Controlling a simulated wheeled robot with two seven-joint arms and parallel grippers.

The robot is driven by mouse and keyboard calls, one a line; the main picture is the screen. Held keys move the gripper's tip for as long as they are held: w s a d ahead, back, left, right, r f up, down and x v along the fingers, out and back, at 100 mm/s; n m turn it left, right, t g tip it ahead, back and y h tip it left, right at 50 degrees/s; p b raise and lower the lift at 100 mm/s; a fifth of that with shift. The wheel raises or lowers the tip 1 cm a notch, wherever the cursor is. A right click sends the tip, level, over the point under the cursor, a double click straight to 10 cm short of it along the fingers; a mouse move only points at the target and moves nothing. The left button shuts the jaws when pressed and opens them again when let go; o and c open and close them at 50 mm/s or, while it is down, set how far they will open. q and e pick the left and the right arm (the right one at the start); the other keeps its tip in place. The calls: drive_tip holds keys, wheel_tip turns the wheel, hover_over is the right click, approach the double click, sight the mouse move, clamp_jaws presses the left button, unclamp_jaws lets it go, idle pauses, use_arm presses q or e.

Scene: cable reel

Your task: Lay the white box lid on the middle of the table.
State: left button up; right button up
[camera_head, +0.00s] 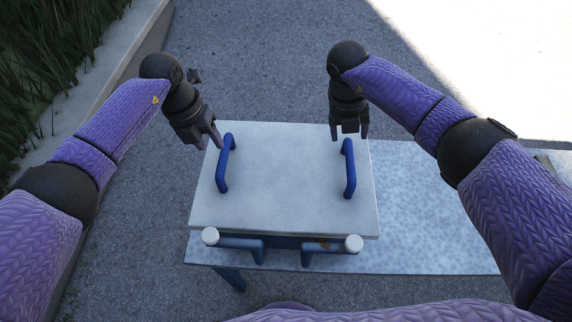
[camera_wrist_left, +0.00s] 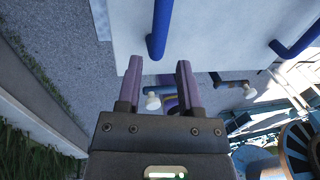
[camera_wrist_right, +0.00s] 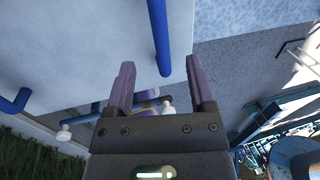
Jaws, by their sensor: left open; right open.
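The white box lid (camera_head: 285,185) is a flat pale panel with a blue handle on its left side (camera_head: 225,163) and another on its right (camera_head: 348,168). It lies on top of a blue box (camera_head: 290,241) at the left part of the table. My left gripper (camera_head: 209,141) is open and empty near the far end of the left handle, apart from it. My right gripper (camera_head: 349,132) is open and empty by the far end of the right handle. In the left wrist view (camera_wrist_left: 158,80) and right wrist view (camera_wrist_right: 160,85) a blue handle shows just beyond the fingers.
The table (camera_head: 440,210) has a clear speckled top to the right of the box. Two blue bars with white round ends (camera_head: 210,236) (camera_head: 353,243) stick out at the box's near side. Grey pavement surrounds the table, with a kerb (camera_head: 105,75) and grass at the left.

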sight(221, 159)
use_arm(q)
drive_tip(key=f, duration=0.3)
drive_tip(key=d+f, duration=0.1)
drive_tip(key=f, duration=0.2)
drive_tip(key=d+f, duration=0.1)
drive_tip(key=f, duration=0.2)
drive_tip(key=shift+s+f, duration=0.1)
drive_tip(key=shift+f, duration=0.3)
use_arm(e)
drive_tip(key=f, duration=0.3)
drive_tip(key=d+f, duration=0.1)
drive_tip(key=f, duration=0.2)
drive_tip(key=d+f, duration=0.1)
drive_tip(key=f, duration=0.2)
drive_tip(key=shift+s+f, duration=0.1)
drive_tip(key=shift+f, duration=0.3)
use_arm(q)
drive_tip(key=c, duration=0.6)
use_arm(e)
drive_tip(key=c, duration=0.6)
use_arm(q)
clamp_jaws()
use_arm(e)
clamp_jaws()
